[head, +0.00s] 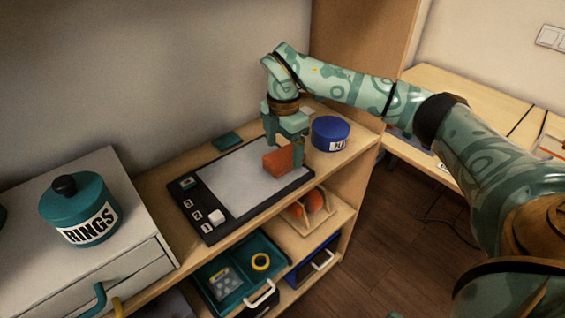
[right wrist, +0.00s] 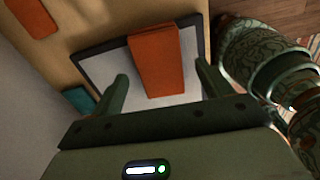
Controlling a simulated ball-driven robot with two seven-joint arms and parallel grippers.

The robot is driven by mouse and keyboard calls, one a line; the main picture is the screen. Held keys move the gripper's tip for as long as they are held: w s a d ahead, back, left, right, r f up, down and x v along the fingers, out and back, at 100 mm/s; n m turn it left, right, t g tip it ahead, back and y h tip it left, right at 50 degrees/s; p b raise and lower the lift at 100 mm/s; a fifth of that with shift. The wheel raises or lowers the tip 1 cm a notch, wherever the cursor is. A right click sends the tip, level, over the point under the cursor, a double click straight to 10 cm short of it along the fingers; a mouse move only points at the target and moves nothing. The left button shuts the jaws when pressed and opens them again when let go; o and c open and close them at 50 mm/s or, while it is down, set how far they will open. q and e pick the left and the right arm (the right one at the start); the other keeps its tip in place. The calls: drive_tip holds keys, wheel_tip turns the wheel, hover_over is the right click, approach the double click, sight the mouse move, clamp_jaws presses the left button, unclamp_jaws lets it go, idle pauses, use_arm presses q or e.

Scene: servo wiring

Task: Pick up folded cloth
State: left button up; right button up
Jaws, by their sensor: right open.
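An orange folded cloth (head: 277,162) is at the right end of a grey board with a dark frame (head: 235,178) on top of the wooden shelf. My right gripper (head: 286,155) points down over it from above and is open. In the right wrist view, the cloth (right wrist: 157,60) lies between my two spread fingers (right wrist: 165,84), with a gap on each side. Part of the cloth is hidden behind my gripper in the head view. I cannot tell how far the fingertips are above the board. My left gripper is not in view.
A blue round tin (head: 330,134) stands close right of my gripper. A flat teal piece (head: 227,141) lies behind the board. A teal pot marked RINGS (head: 79,211) stands at left. A teal tray (head: 236,272) sits below. Another orange piece (right wrist: 32,17) shows in the wrist view.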

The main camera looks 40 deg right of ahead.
sight(284, 155)
wheel_tip(284, 155, down, 3)
drive_tip(key=shift+d+f+b, duration=0.1)
drive_tip(key=shift+f+b, duration=0.1)
drive_tip(key=shift+b, duration=0.25)
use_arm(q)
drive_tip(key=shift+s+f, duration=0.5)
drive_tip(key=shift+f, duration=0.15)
use_arm(e)
drive_tip(key=shift+r, duration=0.15)
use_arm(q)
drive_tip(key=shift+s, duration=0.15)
use_arm(e)
drive_tip(key=c, duration=1.1)
drive_tip(key=shift+o, duration=0.2)
